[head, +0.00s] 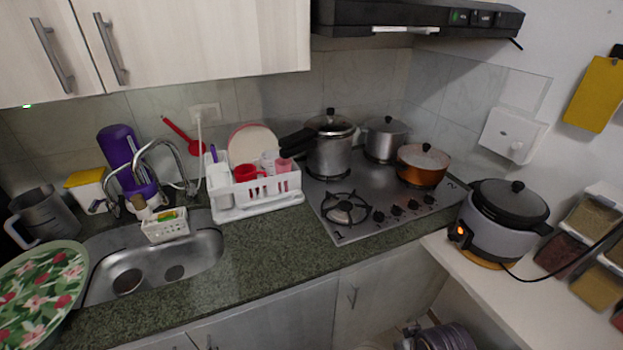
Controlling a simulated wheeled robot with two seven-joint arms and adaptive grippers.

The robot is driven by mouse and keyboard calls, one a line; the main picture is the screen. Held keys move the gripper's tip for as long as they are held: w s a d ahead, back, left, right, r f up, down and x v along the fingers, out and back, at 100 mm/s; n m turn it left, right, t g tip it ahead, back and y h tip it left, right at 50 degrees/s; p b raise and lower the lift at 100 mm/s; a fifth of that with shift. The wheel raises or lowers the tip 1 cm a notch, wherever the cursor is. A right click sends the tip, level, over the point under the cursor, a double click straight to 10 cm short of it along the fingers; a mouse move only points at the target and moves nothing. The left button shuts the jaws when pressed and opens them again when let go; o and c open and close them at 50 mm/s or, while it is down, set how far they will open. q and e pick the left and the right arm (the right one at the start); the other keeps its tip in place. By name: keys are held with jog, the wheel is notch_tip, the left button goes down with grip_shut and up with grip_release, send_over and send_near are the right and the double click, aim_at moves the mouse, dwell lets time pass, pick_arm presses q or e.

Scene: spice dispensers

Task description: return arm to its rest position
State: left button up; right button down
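Neither of my arms nor grippers shows in the head view. Spice dispensers with clear fronts stand at the right edge, on the white shelf (490,292). The upper one (592,217) holds a tan spice, the left one (560,253) a dark reddish spice, and the lower one (597,287) a yellowish spice. The right edge of the picture cuts off part of the group.
A rice cooker (492,240) with an orange light stands beside the dispensers, with a black cord nearby. The stove (375,230) holds several pots. A dish rack (262,208) stands beside the sink (205,252). The front middle counter (265,265) is clear.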

notch_tip(320, 180, down, 31)
jog(key=s+g, duration=0.1)
jog(key=s, duration=0.2)
jog(key=s+d+f, duration=0.3)
jog(key=s+f, duration=0.7)
jog(key=s, duration=0.1)
jog(key=s+d+f+g, duration=0.1)
jog(key=s+d+f, duration=0.2)
jog(key=s+f, duration=0.7)
jog(key=shift+s+n, duration=0.3)
jog(key=shift+s, duration=0.05)
jog(key=c, duration=2.2)
grip_release()
jog(key=shift+d, duration=0.1)
